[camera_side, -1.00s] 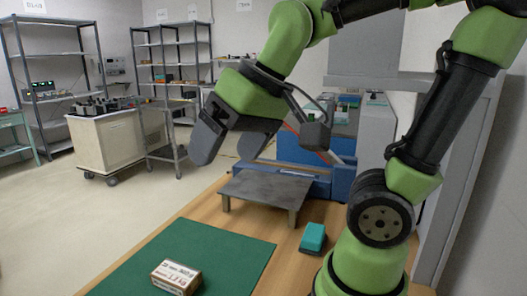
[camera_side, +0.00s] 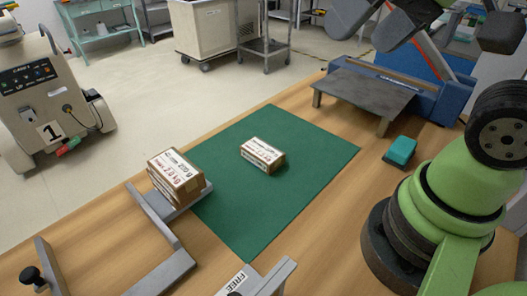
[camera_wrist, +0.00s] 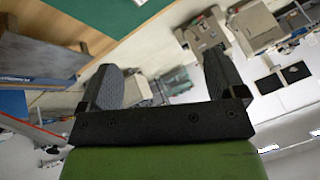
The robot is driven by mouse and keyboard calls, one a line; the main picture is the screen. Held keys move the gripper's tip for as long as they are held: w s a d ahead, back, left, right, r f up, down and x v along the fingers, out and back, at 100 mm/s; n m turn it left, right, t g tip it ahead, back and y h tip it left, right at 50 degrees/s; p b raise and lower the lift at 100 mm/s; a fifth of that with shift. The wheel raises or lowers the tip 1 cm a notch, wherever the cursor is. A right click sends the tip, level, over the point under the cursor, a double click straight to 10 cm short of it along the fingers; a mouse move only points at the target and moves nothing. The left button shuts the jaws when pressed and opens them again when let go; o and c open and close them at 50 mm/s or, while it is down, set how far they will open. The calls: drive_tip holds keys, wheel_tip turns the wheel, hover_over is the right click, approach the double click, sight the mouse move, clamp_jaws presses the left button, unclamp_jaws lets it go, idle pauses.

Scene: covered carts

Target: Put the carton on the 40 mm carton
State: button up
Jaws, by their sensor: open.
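A small brown carton with a white printed label (camera_side: 263,155) lies flat on the green mat (camera_side: 310,160) in the side view. A taller printed carton (camera_side: 177,178) sits on a grey metal bracket (camera_side: 165,233) left of the mat. I cannot tell from the labels which one is 40 mm. My gripper (camera_side: 362,32) is at the top edge of the side view, high and away from both cartons, partly cut off. In the wrist view its two fingers (camera_wrist: 163,65) are apart with nothing between them.
A low dark table (camera_side: 365,95) and a teal block (camera_side: 400,151) stand right of the mat. A second bracket with a label reading FREE (camera_side: 240,282) is at the front edge. A blue machine (camera_side: 420,85) stands behind. Most of the mat is clear.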

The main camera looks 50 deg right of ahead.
drive_tip(key=w+f+n+g, duration=0.1)
drive_tip(key=w+f+g, duration=0.15)
drive_tip(key=w, duration=0.55)
drive_tip(key=n+g+h, duration=0.2)
drive_tip(key=n+g, duration=0.1)
drive_tip(key=g, duration=0.1)
hover_over(263, 151)
wheel_tip(263, 151, down, 22)
drive_tip(key=shift+d+f, duration=0.1)
drive_tip(key=shift+d, duration=0.05)
drive_tip(key=shift+f, duration=2.75)
drive_tip(key=c, duration=1.3)
drive_tip(key=shift+r, duration=0.15)
